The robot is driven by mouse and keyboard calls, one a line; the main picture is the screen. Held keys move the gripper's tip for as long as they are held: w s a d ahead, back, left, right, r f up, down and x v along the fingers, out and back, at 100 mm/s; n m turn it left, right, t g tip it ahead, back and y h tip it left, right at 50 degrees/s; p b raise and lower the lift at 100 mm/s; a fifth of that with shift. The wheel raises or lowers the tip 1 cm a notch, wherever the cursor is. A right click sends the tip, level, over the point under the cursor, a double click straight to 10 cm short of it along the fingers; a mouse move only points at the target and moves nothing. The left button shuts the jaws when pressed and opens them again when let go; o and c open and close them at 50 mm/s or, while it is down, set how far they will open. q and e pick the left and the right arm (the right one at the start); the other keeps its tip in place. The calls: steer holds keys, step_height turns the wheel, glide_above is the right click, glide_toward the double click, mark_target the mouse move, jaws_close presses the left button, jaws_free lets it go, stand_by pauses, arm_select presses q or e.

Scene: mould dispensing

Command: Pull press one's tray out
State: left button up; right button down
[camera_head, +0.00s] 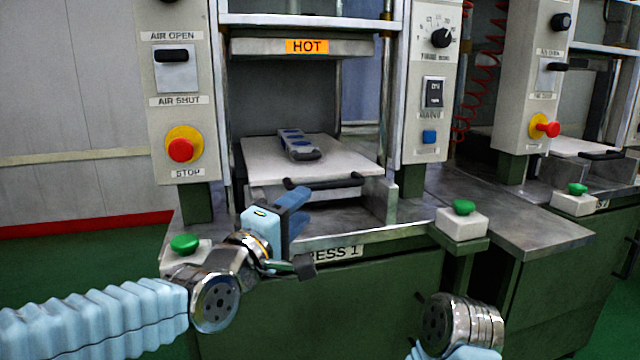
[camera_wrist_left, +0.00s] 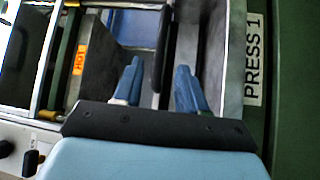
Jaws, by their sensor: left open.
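Press one's tray (camera_head: 355,162) is a pale flat plate lying inside the left press, under the upper plate with the HOT label. A grey mould with blue cavities (camera_head: 298,146) lies on it. A black bar handle (camera_head: 335,182) runs along the tray's front edge. My left gripper (camera_head: 303,208) is open and empty, just in front of the handle's left end. In the left wrist view, the black handle (camera_wrist_left: 163,48) shows between the directions of the two blue fingers (camera_wrist_left: 158,82), beyond their tips; contact cannot be told. My right wrist shows at the lower right, its fingers out of sight.
A red stop button (camera_head: 181,150) and a control panel (camera_head: 432,90) flank the press opening. Green buttons on blocks stand at the front left (camera_head: 185,243) and front right (camera_head: 463,207). A bare metal table (camera_head: 510,222) extends right toward a second press.

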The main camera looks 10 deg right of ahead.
mark_target(324, 189)
arm_select(q)
steer(key=p+x, duration=0.2)
steer(key=x, duration=0.6)
steer(key=shift+w+d, duration=0.25)
steer(key=shift+w, duration=0.05)
steer(key=shift+w+d, duration=0.4)
jaws_close()
